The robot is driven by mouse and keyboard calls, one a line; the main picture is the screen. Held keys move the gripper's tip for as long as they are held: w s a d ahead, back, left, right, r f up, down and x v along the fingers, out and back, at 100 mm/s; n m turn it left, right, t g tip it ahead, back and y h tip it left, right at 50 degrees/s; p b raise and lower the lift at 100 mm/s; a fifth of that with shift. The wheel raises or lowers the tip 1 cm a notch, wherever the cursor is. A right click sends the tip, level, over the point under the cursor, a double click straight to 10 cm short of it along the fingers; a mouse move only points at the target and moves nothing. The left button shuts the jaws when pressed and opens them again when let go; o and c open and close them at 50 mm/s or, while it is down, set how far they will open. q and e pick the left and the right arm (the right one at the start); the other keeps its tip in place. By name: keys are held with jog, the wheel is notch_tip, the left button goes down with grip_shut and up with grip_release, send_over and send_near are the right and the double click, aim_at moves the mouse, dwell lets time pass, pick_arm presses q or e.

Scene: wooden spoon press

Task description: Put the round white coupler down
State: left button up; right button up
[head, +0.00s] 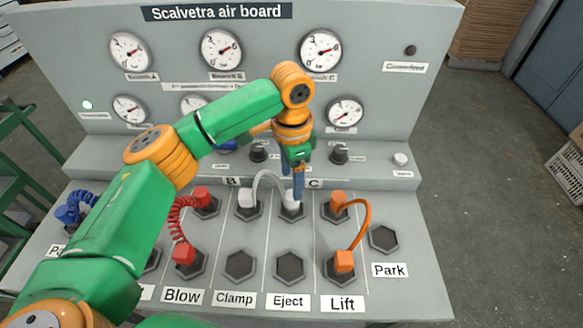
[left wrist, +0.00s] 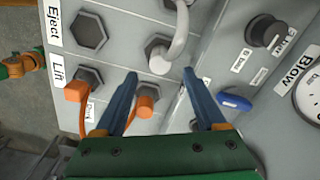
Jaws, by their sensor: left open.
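The round white coupler (head: 291,200) is on a dark hexagonal socket in the back row, under the C label. In the left wrist view the round white coupler (left wrist: 160,63) sits at that socket, with its pale hose (left wrist: 182,30) rising from it. The hose arches left in the head view to a white end (head: 248,199) at the neighbouring socket. My left gripper (head: 298,188) is right above the coupler. In the wrist view my left gripper (left wrist: 160,73) is open, its blue fingertips apart on either side of the coupler's near edge. My right gripper is not in view.
An orange hose (head: 366,222) joins two sockets right of the coupler; a red hose (head: 176,216) is to the left. Clamp (head: 239,266) and Eject (head: 289,267) sockets are bare, as is Park (head: 382,238). Knobs (head: 339,153) and gauges stand behind.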

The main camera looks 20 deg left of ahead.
aim_at(291, 195)
pick_arm(q)
notch_tip(291, 195, up, 5)
jog(key=shift+r, duration=0.1)
dwell(0.3)
